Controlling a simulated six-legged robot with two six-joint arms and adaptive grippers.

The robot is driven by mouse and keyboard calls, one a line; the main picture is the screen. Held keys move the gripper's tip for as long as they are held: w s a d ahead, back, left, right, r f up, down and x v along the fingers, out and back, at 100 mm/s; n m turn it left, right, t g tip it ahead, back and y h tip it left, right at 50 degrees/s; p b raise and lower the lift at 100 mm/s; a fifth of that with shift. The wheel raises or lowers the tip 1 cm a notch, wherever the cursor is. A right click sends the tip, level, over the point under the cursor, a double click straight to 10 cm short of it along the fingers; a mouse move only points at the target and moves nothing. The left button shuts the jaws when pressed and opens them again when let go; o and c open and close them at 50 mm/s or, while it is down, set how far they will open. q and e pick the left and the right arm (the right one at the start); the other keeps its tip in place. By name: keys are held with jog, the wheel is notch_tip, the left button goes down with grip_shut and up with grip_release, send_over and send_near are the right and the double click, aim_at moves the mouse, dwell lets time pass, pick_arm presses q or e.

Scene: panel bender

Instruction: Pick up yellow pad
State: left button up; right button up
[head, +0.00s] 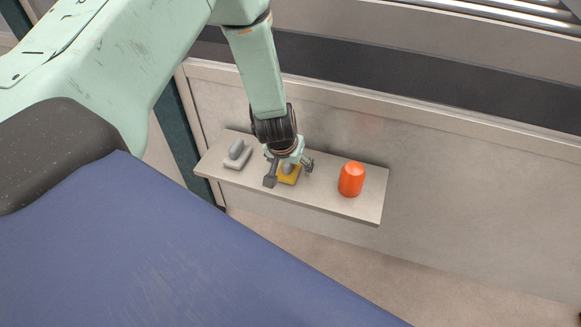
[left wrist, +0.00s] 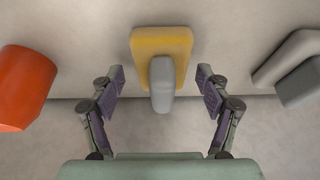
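The yellow pad (head: 289,177) with a grey handle on top sits on a narrow light shelf (head: 340,203), partly hidden by my left gripper (head: 288,175) in the head view. In the left wrist view the yellow pad (left wrist: 148,45) and its grey handle (left wrist: 162,88) lie centred ahead of my left gripper (left wrist: 160,85). The two fingers are spread apart, one on each side of the handle, with gaps on both sides. Nothing is held. My right gripper is in neither view.
An orange-red rounded object (head: 352,179) stands on the shelf right of the yellow pad. A grey pad with a handle (head: 237,154) lies to its left. A beige panel wall (head: 440,180) rises behind the shelf.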

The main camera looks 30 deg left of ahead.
pick_arm(q)
jog(key=shift+s+a, duration=0.15)
jog(key=shift+a, duration=0.05)
jog(key=c, duration=0.5)
jog(key=shift+d, duration=0.15)
jog(key=c, duration=0.4)
jog(key=shift+c, duration=1)
jog(key=shift+r, duration=0.1)
